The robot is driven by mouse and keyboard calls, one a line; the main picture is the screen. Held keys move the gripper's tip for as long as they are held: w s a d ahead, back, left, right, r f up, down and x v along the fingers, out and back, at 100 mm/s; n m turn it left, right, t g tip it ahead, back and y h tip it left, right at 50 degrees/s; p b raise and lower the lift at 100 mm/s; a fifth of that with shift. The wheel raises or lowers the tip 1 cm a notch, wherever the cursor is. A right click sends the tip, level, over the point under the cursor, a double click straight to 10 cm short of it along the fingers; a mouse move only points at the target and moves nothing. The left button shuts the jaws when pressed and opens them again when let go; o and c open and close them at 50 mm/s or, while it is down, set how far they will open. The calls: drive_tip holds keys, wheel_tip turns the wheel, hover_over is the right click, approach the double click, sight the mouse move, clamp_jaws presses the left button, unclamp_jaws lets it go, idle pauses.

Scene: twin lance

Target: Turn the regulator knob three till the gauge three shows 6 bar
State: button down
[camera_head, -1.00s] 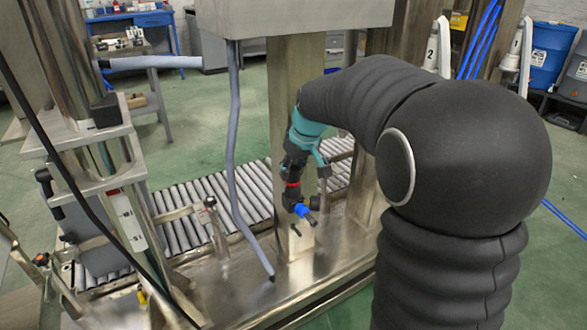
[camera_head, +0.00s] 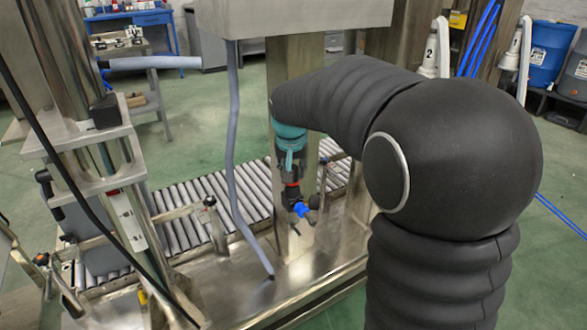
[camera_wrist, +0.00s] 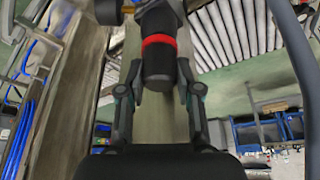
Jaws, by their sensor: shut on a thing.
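The regulator knob (camera_wrist: 158,62) is a black cylinder below a red ring in the wrist view. My gripper (camera_wrist: 158,85) has one finger on each side of it and is shut on it. In the head view my gripper (camera_head: 290,167) comes down from above onto the regulator, whose red ring (camera_head: 291,186) shows just below the fingers. A blue part (camera_head: 301,209) sits under the ring. Most of the knob is hidden in the head view. No gauge face can be read in either view, so the pressure cannot be told.
A steel post (camera_head: 297,95) stands close behind my wrist. A roller conveyor (camera_head: 190,220) runs behind the regulator. A grey hose (camera_head: 233,150) hangs to its left, and a steel machine column (camera_head: 75,60) stands farther left.

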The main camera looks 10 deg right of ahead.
drive_tip(key=shift+m, duration=0.3)
drive_tip(key=c, duration=0.8)
unclamp_jaws()
drive_tip(key=shift+o, duration=0.2)
drive_tip(key=v, duration=1.2)
drive_tip(key=shift+a, duration=0.15)
